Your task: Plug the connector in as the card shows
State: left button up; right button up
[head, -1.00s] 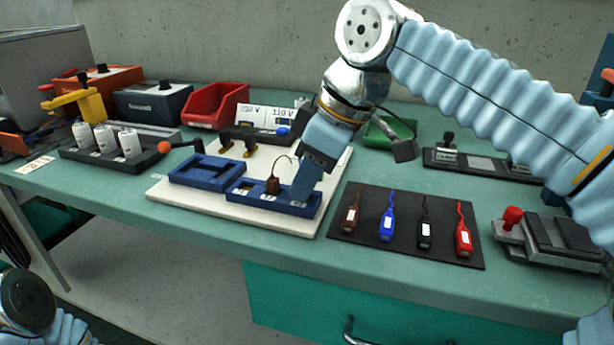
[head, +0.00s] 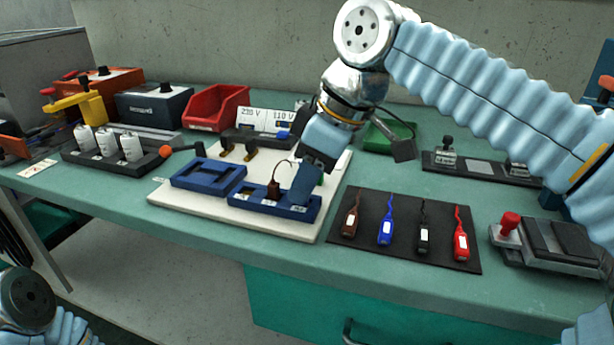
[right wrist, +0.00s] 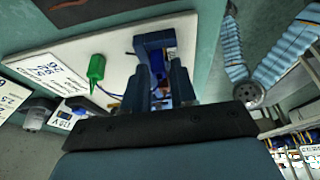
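The card (head: 258,119), marked 230 V and 110 V, stands at the back of the white board (head: 180,211). A blue terminal block (head: 246,203) lies at the board's front, with a brown connector (head: 273,189) upright in it. My right gripper (head: 302,196) points down at the block's right end. My left gripper is out of view.
A dark mat (head: 371,257) right of the board holds brown, blue, black and red connectors. An open blue frame (head: 207,175) lies left of the block. A red bin (head: 214,107) and a green bin (head: 384,136) stand behind. A red-knobbed fixture (head: 548,243) is at right.

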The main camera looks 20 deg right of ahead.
jog(key=shift+r+p, duration=1.5)
jog(key=shift+r, duration=0.25)
jog(key=o, duration=0.6)
notch_tip(320, 180, up, 3)
jog(key=p, duration=0.3)
jog(key=shift+c, duration=0.4)
grip_shut()
